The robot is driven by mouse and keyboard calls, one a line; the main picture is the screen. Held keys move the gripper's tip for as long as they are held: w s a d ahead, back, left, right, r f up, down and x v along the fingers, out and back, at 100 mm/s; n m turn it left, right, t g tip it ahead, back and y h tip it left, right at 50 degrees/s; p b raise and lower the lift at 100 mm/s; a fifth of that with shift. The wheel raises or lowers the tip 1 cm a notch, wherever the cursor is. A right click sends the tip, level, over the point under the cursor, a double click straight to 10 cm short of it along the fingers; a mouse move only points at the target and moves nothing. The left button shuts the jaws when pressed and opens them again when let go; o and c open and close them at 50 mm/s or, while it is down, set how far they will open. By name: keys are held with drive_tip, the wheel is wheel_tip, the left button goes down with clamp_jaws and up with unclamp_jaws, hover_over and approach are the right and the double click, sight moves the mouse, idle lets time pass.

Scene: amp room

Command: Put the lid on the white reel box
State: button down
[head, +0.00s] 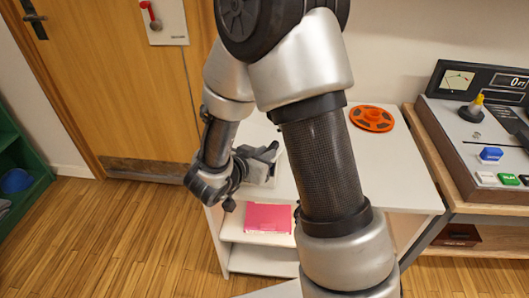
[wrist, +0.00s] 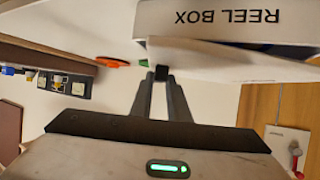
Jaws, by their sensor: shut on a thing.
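The white reel box (wrist: 235,22) shows at the top of the wrist view, with "REEL BOX" upside down on its side. A white panel that looks like the lid (wrist: 235,62) lies against the box's top side, tilted to it with a wedge-shaped gap. My gripper (wrist: 162,76) is shut on a small dark piece at the lid's edge, which seems to be part of the lid. In the head view my gripper (head: 268,153) is over the left part of the white table; the box and lid are mostly hidden behind it.
An orange reel (head: 372,118) lies on the white table (head: 405,165), right of my arm. A mixing console (head: 480,140) stands on a wooden desk at the right. A wooden door (head: 110,80) is at the back left.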

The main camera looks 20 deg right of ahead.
drive_tip(key=c, duration=1.7)
unclamp_jaws()
